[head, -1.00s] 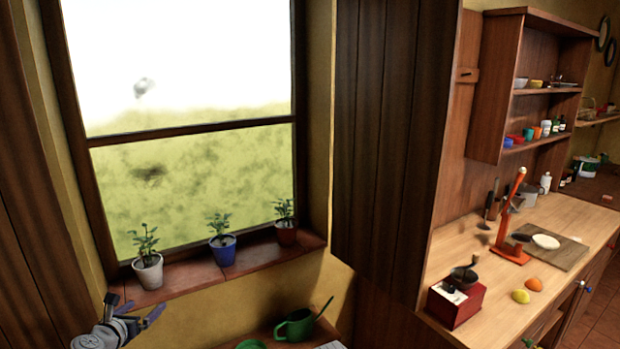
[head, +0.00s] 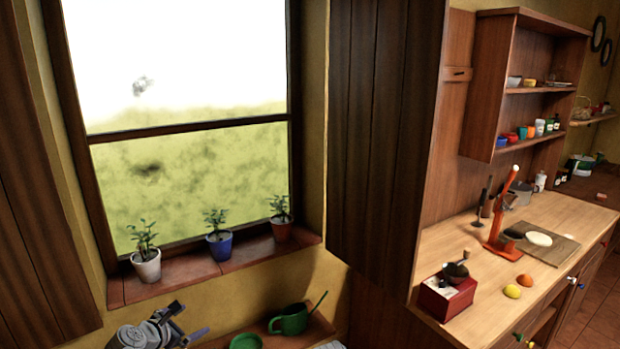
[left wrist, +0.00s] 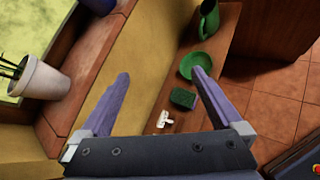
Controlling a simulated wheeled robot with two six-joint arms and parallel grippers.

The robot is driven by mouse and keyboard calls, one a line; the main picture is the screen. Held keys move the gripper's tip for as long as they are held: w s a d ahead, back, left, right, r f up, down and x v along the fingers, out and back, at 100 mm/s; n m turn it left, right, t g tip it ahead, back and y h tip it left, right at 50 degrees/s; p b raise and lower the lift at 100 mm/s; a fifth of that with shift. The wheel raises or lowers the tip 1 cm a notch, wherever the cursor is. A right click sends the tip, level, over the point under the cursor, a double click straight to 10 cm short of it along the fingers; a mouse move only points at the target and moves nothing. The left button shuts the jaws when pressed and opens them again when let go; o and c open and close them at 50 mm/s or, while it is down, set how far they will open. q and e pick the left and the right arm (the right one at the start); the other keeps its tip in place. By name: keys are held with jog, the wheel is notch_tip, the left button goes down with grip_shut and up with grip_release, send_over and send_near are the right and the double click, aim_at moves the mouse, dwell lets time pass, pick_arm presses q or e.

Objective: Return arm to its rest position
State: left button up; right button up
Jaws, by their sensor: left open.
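My left gripper (head: 188,325) is at the bottom left of the head view, below the window sill. In the left wrist view its two purple-grey fingers (left wrist: 162,90) are spread wide with nothing between them. It is apart from the potted plants and hangs above the lower wooden shelf (left wrist: 218,98). My right gripper is in neither view.
A white pot (head: 147,265), a blue pot (head: 219,246) and a terracotta pot (head: 281,230) stand on the sill. A green watering can (head: 290,320) and green dish (head: 246,342) are below. A red grinder (head: 447,299) stands on the right counter.

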pick_arm(q)
jog(key=s+d+f+m+g+h, duration=0.1)
jog(key=s+d+f+m+g, duration=0.3)
jog(key=d+m, duration=0.55)
jog(key=s+d+f+m+g, duration=0.3)
jog(key=s+d+f+m, duration=0.15)
jog(key=d+m, duration=0.5)
jog(key=s+d+f+m+g+y, duration=0.2)
jog(key=s+d+m+g+y, duration=0.2)
jog(key=s+m, duration=0.8)
jog(key=shift+d+m+g+y, duration=0.3)
jog(key=shift+d+y, duration=0.3)
jog(key=shift+d, duration=0.6)
